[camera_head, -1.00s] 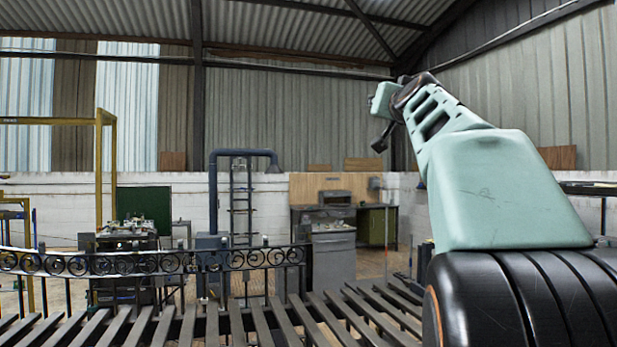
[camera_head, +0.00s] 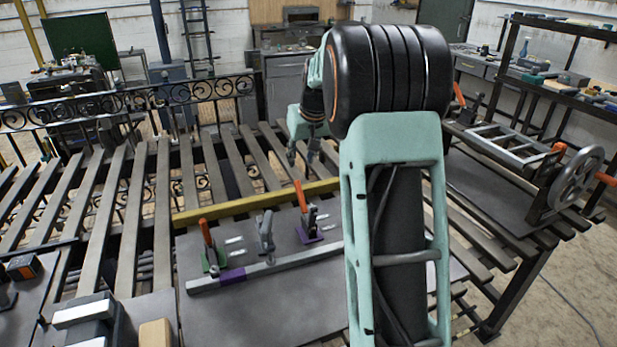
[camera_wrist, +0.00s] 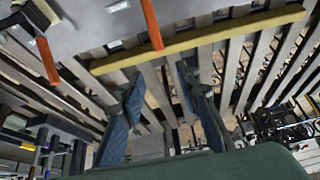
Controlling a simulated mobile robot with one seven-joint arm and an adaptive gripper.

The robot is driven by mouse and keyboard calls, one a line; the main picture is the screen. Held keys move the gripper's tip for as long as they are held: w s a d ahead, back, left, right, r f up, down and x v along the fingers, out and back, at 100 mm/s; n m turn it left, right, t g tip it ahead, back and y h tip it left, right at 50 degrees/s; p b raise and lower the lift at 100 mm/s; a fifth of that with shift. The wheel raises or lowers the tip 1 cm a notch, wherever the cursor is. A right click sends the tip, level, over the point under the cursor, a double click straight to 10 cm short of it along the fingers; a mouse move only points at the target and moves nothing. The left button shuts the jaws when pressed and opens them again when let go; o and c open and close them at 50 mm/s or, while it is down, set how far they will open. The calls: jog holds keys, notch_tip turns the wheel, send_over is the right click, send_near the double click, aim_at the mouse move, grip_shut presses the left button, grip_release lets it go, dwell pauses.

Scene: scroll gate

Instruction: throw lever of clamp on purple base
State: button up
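The clamp on the purple base (camera_head: 308,232) stands on a grey plate in the head view, with its orange lever (camera_head: 301,195) upright. A second clamp with an orange lever (camera_head: 205,232) stands on a green base (camera_head: 213,264) to its left. My gripper (camera_head: 303,155) hangs behind the yellow bar, above the slats and beyond the purple-base clamp. In the wrist view my gripper (camera_wrist: 158,80) has its two blue fingers apart with nothing between them. An orange lever (camera_wrist: 151,24) reaches over the yellow bar just past the fingertips; it looks like the purple-base clamp's, whose base is hidden there.
A yellow bar (camera_head: 245,205) runs behind the clamps. A grey metal bar (camera_head: 280,266) with a purple band lies in front. A grey toggle piece (camera_head: 265,230) stands between the clamps. A handwheel (camera_head: 580,178) fixture stands at right. My arm hides the plate's right part.

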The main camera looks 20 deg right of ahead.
aim_at(299, 188)
jog(key=shift+g, duration=0.4)
jog(key=x, duration=0.4)
jog(key=s+p+x, duration=0.1)
jog(key=x, duration=0.3)
jog(key=s+f+x, duration=0.1)
jog(key=x, duration=0.3)
jog(key=shift+a+f, duration=0.1)
jog(key=shift+f, duration=0.15)
jog(key=shift+c, duration=0.5)
grip_shut()
